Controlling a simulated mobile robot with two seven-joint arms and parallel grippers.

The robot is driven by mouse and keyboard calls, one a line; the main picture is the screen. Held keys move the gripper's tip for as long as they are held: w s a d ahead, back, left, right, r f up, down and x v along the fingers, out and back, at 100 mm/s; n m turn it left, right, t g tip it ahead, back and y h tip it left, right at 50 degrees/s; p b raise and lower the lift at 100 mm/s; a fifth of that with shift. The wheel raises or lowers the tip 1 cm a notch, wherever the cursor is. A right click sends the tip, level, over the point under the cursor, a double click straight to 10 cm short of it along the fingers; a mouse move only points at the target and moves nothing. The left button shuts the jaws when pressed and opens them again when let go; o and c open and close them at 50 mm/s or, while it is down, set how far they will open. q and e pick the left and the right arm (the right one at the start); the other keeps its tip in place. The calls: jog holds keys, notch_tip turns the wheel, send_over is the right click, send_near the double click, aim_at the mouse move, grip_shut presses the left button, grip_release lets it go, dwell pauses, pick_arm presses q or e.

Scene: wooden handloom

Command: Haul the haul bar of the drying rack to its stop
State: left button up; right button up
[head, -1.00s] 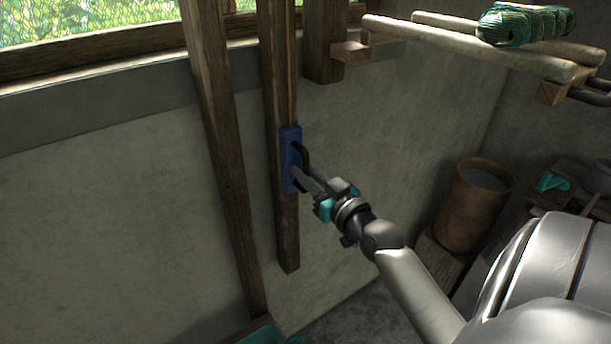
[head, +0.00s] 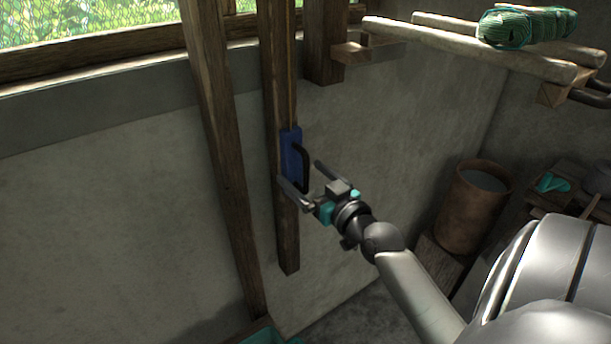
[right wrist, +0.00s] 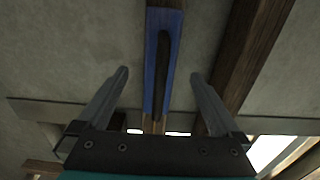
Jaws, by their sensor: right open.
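The haul bar is a black handle (head: 303,168) on a blue plate (head: 290,150) that sits on an upright dark wooden post (head: 288,235). My right gripper (head: 299,172) is open at the lower part of the handle, one finger to each side of it in the picture. In the right wrist view the black handle (right wrist: 163,75) and blue plate (right wrist: 151,62) show between the spread fingers, which do not touch the handle there. The drying rack's pale poles (head: 470,47) hold a green yarn skein (head: 527,26) at the upper right. My left gripper is out of view.
A second, leaning wooden post (head: 225,160) stands left of the haul post. A brown bucket (head: 472,208) stands at the right, near a low wooden shelf with a teal item (head: 552,182). A teal container (head: 268,338) shows at the bottom edge. The wall behind is bare.

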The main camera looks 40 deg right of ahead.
jog(key=s, duration=0.7)
jog(key=shift+a, duration=0.4)
